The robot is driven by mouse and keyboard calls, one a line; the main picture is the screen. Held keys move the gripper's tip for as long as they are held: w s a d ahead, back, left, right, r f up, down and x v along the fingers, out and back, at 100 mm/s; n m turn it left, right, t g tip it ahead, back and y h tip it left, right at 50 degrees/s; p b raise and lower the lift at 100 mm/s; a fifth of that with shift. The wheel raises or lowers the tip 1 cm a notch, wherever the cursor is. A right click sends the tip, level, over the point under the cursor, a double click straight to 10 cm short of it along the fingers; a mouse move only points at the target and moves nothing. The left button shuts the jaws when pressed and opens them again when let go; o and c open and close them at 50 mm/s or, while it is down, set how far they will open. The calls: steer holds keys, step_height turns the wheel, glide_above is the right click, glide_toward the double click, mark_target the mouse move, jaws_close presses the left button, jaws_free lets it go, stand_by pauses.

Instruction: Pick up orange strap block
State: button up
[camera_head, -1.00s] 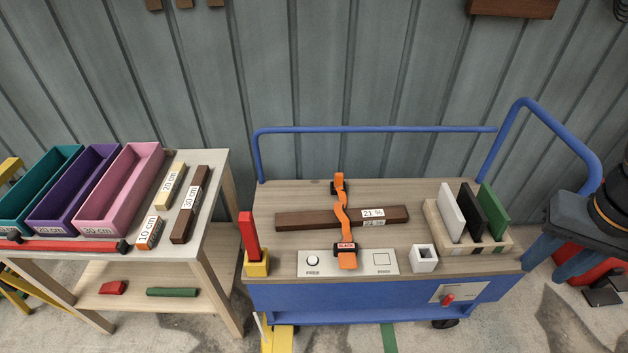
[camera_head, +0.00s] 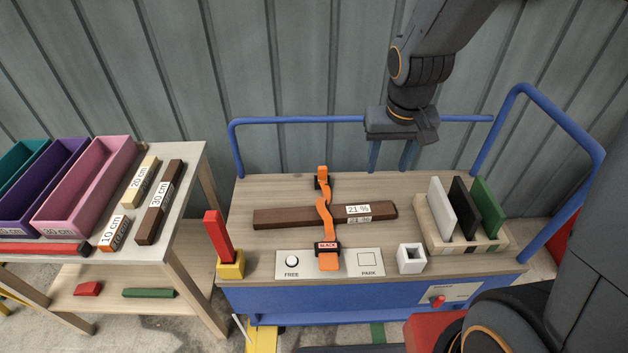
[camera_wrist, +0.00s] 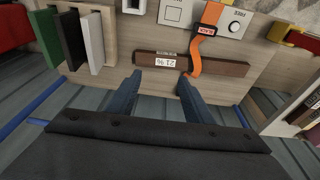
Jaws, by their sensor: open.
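The orange strap block (camera_head: 329,262) sits at the cart top's front, on the grey FREE/PARK plate (camera_head: 347,262), by the FREE knob. In the wrist view the orange block (camera_wrist: 212,13) is at the upper right, beyond the bar (camera_wrist: 222,68). My gripper (camera_head: 390,165) is open and empty, pointing down above the cart's rear, behind and right of the block. It also shows in the wrist view (camera_wrist: 159,78).
A blue rail (camera_head: 300,120) runs behind the cart. A white square holder (camera_head: 411,258) and a rack of upright panels (camera_head: 462,225) stand right. A red post in a yellow base (camera_head: 230,264) stands left. A side table (camera_head: 185,190) with labelled blocks is further left.

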steer(key=w+a+f+b, duration=0.4)
steer(key=w+a+f, duration=0.1)
steer(key=w+f, duration=0.45)
steer(key=t+b, duration=0.2)
steer(key=b, duration=0.3)
glide_above(323, 168)
steer(key=s, duration=0.3)
step_height(323, 168, down, 8)
steer(key=shift+n+y, duration=0.3)
steer(key=shift+n, duration=0.1)
steer(key=shift+w+x, duration=0.1)
steer(key=shift+x, duration=1.85)
steer(key=shift+w+x, duration=0.15)
steer(key=shift+x, duration=1.85)
steer(key=shift+d+r, duration=0.15)
jaws_close()
